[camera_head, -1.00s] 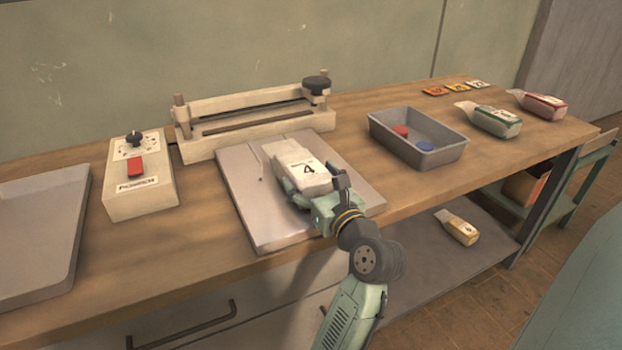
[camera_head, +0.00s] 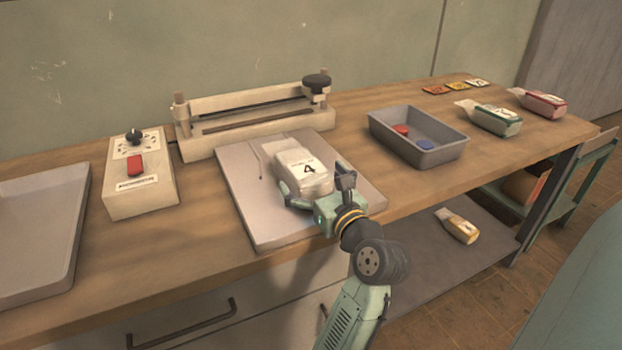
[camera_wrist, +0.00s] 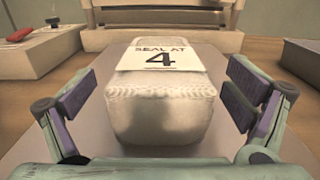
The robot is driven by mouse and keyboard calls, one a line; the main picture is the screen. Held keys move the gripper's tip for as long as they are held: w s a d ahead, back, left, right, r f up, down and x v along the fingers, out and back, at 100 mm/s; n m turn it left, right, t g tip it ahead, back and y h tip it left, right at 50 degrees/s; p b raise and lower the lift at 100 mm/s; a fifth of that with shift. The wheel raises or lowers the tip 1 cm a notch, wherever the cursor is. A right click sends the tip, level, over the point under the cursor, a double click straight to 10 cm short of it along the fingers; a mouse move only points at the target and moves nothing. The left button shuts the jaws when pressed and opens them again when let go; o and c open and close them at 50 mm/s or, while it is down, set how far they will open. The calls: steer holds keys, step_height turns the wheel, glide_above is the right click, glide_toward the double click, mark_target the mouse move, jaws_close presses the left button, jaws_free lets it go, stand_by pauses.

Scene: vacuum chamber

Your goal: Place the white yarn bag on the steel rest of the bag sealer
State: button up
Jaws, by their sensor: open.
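The white yarn bag (camera_head: 302,171) lies on the flat steel rest (camera_head: 262,222) in front of the bag sealer (camera_head: 255,113). Its label reads "SEAL AT 4" in the wrist view (camera_wrist: 160,100). My gripper (camera_head: 312,190) is at the bag's near end. In the wrist view my gripper (camera_wrist: 165,112) is open, with one finger on each side of the bag and a visible gap on both sides. The rest also shows in the wrist view (camera_wrist: 55,140), under the bag. The bag's far end is partly hidden behind the label.
A control box (camera_head: 140,180) with a red switch and black knob stands left of the rest. A pale tray (camera_head: 40,235) is at the far left. A grey bin (camera_head: 420,140) with red and blue discs, a green bag (camera_head: 490,117) and a red bag (camera_head: 540,102) are to the right.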

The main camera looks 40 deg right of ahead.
steer(key=b+v, duration=0.1)
steer(key=v, duration=1)
steer(key=shift+b, duration=0.3)
steer(key=shift+s, duration=0.1)
